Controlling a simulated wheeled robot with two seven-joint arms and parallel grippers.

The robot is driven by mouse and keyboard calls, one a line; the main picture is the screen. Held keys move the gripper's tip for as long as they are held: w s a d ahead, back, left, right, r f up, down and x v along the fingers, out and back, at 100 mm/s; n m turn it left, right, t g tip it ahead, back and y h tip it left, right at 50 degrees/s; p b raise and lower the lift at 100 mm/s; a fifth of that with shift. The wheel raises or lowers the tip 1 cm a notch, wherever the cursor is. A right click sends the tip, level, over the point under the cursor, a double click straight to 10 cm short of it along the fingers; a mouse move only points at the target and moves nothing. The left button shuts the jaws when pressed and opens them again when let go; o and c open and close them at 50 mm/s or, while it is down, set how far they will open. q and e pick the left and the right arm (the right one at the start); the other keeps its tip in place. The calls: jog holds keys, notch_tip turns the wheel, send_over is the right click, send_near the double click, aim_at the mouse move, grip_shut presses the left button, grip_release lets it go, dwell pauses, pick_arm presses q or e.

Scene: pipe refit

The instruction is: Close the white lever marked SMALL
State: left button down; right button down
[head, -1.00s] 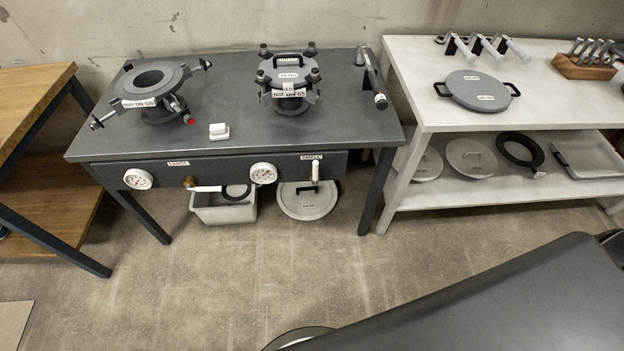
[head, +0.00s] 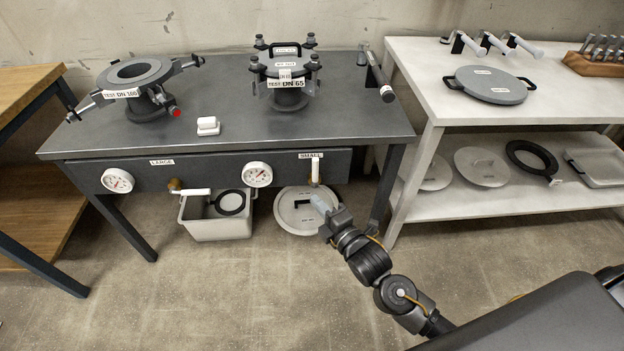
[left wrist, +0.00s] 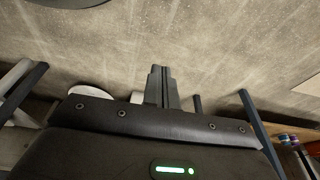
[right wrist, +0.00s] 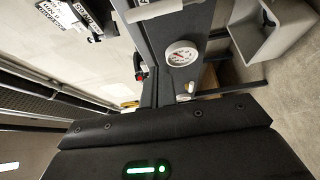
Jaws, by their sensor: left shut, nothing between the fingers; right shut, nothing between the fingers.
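The white lever (head: 315,171) under the SMALL label (head: 311,155) is on the front of the grey bench, near its right end. Its white handle stands vertical in the head view. My right gripper (head: 322,203) is shut and empty. In the head view it appears just below the lever, in front of the round lid under the bench; I see no clear contact. In the right wrist view a small white part (right wrist: 183,97) shows near the fingers, but I cannot tell if it is the lever. My left gripper (left wrist: 160,84) is shut and empty over bare floor.
A second white lever (head: 190,191), lying horizontal, sits under the LARGE label (head: 162,162). Gauges (head: 257,174) flank the levers on the bench front. A grey bin (head: 208,228) and a round lid (head: 293,222) are below. A white shelf table (head: 432,110) stands right.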

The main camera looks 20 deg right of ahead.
aim_at(314, 177)
jog(key=shift+w, duration=0.1)
